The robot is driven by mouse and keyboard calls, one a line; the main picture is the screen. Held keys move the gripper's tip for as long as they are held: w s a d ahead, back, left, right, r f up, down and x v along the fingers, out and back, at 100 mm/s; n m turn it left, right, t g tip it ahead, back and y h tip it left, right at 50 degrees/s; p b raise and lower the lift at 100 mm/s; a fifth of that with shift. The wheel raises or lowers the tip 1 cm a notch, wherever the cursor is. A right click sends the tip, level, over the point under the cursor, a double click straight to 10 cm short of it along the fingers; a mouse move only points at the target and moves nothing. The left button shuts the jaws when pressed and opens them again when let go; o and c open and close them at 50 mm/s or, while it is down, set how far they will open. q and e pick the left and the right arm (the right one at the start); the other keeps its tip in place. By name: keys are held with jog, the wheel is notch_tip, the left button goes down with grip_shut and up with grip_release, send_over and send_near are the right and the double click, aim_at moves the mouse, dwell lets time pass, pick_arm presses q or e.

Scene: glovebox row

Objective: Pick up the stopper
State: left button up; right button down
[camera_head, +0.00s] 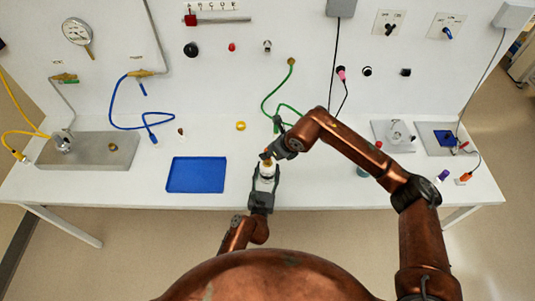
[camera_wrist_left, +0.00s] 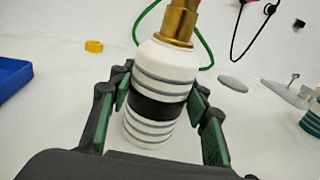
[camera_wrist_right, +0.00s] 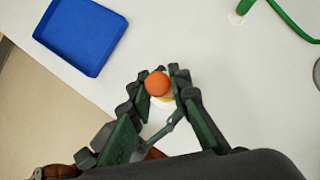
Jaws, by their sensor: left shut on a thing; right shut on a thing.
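A white bottle with grey rings, a black band and a brass neck (camera_wrist_left: 177,25) stands upright between the fingers of my left gripper (camera_wrist_left: 160,105), which is shut on it. In the head view the bottle (camera_head: 267,170) is right of the blue tray. The orange-brown stopper (camera_wrist_right: 157,83) shows as a round top between the fingertips of my right gripper (camera_wrist_right: 160,82), which is shut on it from above. The stopper's lower part is hidden. In the head view my right gripper (camera_head: 270,155) is just above my left gripper (camera_head: 265,180). Whether the stopper still sits in the neck is unclear.
A blue tray (camera_head: 197,174) lies left of the bottle, with a yellow ring (camera_head: 240,126) behind it. A green hose (camera_head: 266,103) hangs behind the grippers. A metal plate (camera_head: 90,150) is at left; a smaller plate (camera_head: 391,138) is at right.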

notch_tip(320, 180, up, 17)
dwell(1.0)
pick_arm(q)
jog(key=o, duration=1.4)
jog(key=s, duration=0.3)
jog(key=s+a, duration=0.1)
jog(key=s, duration=0.6)
jog(key=shift+s+a, duration=0.25)
jog(key=shift+a, duration=0.1)
jog(key=shift+s+a, duration=0.1)
jog(key=shift+s, duration=0.6)
jog(key=shift+r, duration=0.1)
